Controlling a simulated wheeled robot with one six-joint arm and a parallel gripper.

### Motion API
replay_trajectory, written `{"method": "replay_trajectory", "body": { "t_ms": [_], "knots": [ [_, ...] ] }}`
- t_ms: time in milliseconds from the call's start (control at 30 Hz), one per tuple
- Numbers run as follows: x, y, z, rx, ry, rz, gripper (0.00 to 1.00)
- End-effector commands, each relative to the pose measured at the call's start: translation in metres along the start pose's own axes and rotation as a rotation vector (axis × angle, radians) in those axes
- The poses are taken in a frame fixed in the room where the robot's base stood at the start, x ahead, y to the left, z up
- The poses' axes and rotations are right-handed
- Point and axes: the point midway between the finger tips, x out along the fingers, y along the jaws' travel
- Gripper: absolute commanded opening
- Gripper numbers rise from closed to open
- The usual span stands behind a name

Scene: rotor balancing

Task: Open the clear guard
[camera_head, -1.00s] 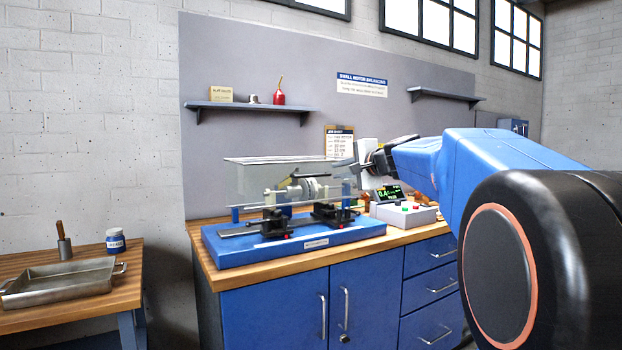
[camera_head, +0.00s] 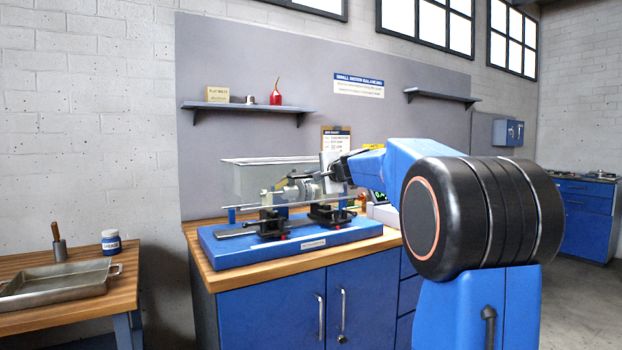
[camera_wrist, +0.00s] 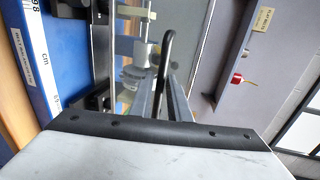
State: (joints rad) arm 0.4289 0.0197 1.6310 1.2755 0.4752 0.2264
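The clear guard (camera_head: 250,183) is a see-through box over the rotor (camera_head: 302,187) on the blue balancing machine (camera_head: 240,248). It looks down over the rotor; any small lift is hard to tell. A dark handle bar shows at its front, and the wrist view shows a bent black handle (camera_wrist: 165,55). My gripper (camera_head: 323,174) is at the right part of the guard's front. In the wrist view the two grey fingers of my gripper (camera_wrist: 163,92) stand apart with the handle between or just before them. Contact is unclear.
The machine stands on a wooden bench (camera_head: 207,268) with blue cabinets. A grey control box (camera_head: 383,212) is partly hidden behind my arm. A wall shelf (camera_head: 240,107) holds a box and a red oil can. A side table (camera_head: 110,290) at the left holds a metal tray.

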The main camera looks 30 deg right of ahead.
Motion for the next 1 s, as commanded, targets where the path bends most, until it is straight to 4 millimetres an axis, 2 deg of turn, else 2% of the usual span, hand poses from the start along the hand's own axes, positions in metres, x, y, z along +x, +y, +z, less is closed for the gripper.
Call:
{"method": "replay_trajectory", "body": {
  "t_ms": [367, 433, 767, 1000],
  "knots": [
    [0.005, 0.001, 0.0, 0.0, 0.0, 0.001, 0.16],
    [0.005, 0.001, 0.0, 0.0, 0.0, 0.001, 0.0],
    [0.005, -0.001, 0.0, -0.002, 0.0, 0.005, 0.0],
    [0.007, -0.011, 0.0, -0.002, 0.0, 0.032, 0.0]
  ]
}}
